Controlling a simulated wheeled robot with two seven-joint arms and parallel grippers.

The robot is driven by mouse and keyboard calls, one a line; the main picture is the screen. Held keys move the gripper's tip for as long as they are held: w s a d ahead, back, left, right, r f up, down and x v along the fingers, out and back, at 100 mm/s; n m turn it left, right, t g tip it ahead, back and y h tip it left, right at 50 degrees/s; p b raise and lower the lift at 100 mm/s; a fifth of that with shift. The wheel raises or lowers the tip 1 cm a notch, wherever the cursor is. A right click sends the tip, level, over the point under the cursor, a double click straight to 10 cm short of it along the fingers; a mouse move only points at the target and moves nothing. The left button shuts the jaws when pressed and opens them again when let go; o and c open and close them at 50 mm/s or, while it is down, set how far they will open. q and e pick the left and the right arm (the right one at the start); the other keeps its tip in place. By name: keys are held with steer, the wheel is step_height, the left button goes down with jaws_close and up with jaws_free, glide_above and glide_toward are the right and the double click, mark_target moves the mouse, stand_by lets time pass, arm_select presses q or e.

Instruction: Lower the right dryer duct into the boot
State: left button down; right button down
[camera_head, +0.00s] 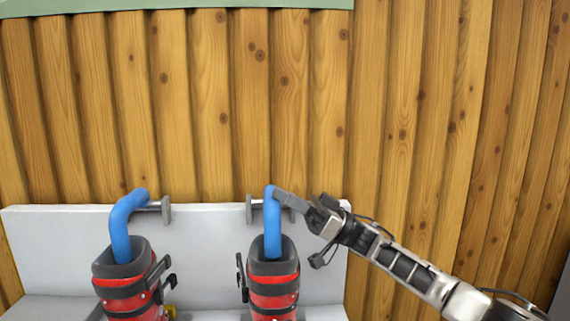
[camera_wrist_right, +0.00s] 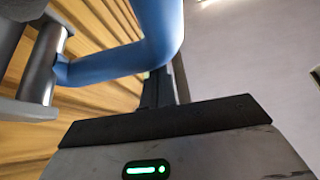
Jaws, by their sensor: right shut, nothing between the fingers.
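The right dryer duct (camera_head: 272,222) is a blue bent tube on the right. Its lower end is inside the opening of the right red and black boot (camera_head: 273,286). Its upper end meets a grey bracket (camera_head: 253,209) on the white panel. My right gripper (camera_head: 283,195) is shut with nothing held, its fingers at the top bend of the duct. In the right wrist view the duct (camera_wrist_right: 130,55) passes close by the dark fingers (camera_wrist_right: 160,88); whether they touch cannot be told. My left gripper is out of view.
A left blue duct (camera_head: 122,228) runs down into a left red and black boot (camera_head: 125,285) and meets its own bracket (camera_head: 165,209). The white panel (camera_head: 205,240) stands behind both boots, before a wooden plank wall (camera_head: 210,100). Space above the ducts is clear.

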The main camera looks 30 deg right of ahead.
steer(key=shift+s+f, duration=0.2)
steer(key=shift+f, duration=0.2)
stand_by(0.3)
